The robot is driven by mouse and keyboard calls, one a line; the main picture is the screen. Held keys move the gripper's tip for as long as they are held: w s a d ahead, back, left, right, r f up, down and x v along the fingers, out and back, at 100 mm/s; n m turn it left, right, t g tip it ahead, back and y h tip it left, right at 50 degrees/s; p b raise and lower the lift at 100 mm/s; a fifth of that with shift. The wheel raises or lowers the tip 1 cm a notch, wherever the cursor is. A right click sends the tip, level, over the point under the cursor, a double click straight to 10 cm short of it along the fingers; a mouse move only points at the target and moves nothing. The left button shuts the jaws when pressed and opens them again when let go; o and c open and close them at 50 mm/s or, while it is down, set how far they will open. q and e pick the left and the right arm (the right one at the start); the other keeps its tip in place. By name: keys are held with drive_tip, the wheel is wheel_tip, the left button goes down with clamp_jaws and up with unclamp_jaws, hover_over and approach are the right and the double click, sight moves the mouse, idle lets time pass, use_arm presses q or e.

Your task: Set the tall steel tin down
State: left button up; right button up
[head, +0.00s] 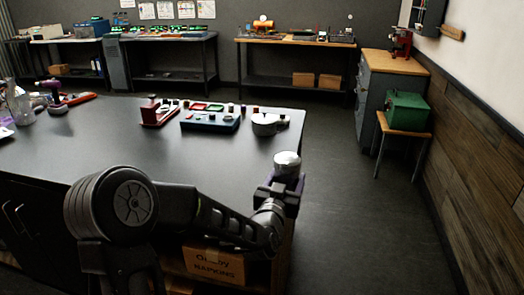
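The steel tin (287,160) is silver with a rounded, bright top. It shows upright above my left gripper (280,188), near the right edge of the dark table (200,160). The gripper's fingers seem closed around the tin's lower part, which they hide. The tin's base is hidden, so I cannot tell whether it touches anything. My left arm comes in from the left across the table's front. My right gripper is not in view.
On the table's far right stand a blue tray (210,124) with small parts, a red-and-wood stand (158,115) and a silver round container (264,124). A cardboard box (214,266) sits below the table. The table's middle is clear. Open floor (360,210) lies to the right.

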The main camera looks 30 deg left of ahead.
use_arm(q)
drive_tip(key=s+d+f+m+h+b, duration=0.2)
drive_tip(key=d+f+h+b, duration=0.2)
drive_tip(key=d+f, duration=0.9)
wheel_tip(320, 180, down, 3)
drive_tip(key=shift+s+f+m+t, duration=0.1)
drive_tip(key=shift+s+m+t, duration=0.2)
drive_tip(key=shift+s+m, duration=0.1)
